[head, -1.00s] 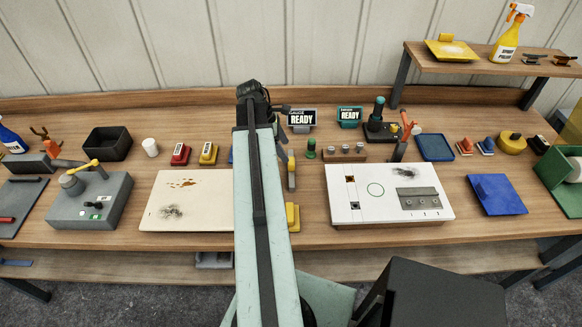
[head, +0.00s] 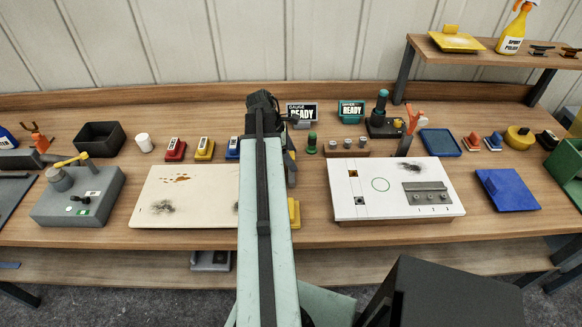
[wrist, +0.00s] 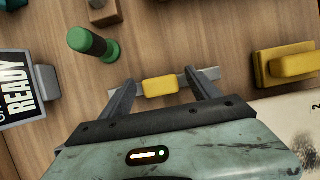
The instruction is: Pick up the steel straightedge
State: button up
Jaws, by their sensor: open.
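The steel straightedge is a thin grey bar with a yellow grip block (wrist: 160,86) at its middle. In the wrist view it lies flat on the wooden bench, across the space between my fingers. My gripper (wrist: 160,80) is open, one finger toward each side of the yellow block. I cannot tell whether the fingers touch the bar or how high they are above it. In the head view my arm hides most of the straightedge, and my fingers cannot be made out there.
A green-knobbed stamp (wrist: 92,42) and a READY gauge (wrist: 18,88) stand left of my gripper in the wrist view; a yellow block (wrist: 288,64) is at right. In the head view a stained cream board (head: 185,205) and a white plate (head: 385,200) flank my arm.

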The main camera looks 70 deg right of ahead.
jog(key=c, duration=1.3)
jog(key=shift+c, duration=0.2)
jog(key=shift+r, duration=0.1)
notch_tip(320, 180, up, 10)
jog(key=p, duration=1)
